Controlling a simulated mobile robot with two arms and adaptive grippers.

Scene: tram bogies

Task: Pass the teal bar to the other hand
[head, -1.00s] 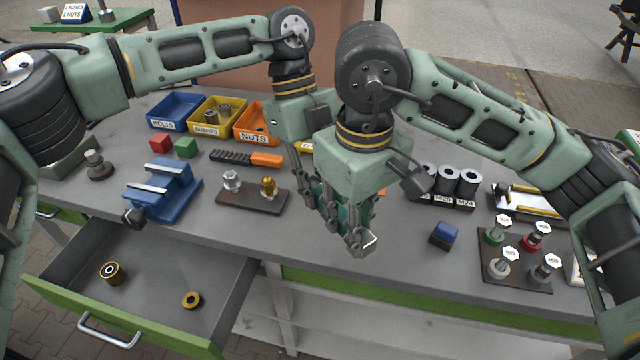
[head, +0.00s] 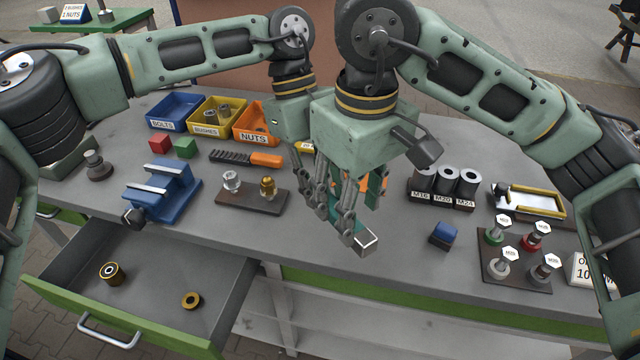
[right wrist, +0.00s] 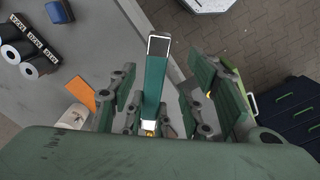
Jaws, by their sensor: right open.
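The teal bar (head: 347,229) has bright metal ends and hangs in the air over the front edge of the bench. Its near end points toward me. In the right wrist view the bar (right wrist: 154,80) lies between the spread fingers of my right gripper (right wrist: 165,95), with gaps on both sides. In the head view my right gripper (head: 348,200) is open around the bar, pointing down. My left gripper (head: 290,120) is behind it; its fingers are mostly hidden, but the bar stays up with the right fingers open, so the left holds it.
A blue vise (head: 165,190), a rack with two fittings (head: 252,196) and labelled bins (head: 215,118) stand on the left. Black rollers (head: 445,185), a small blue block (head: 444,235) and a bolt stand (head: 515,268) are on the right. A drawer (head: 150,285) is open at front left.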

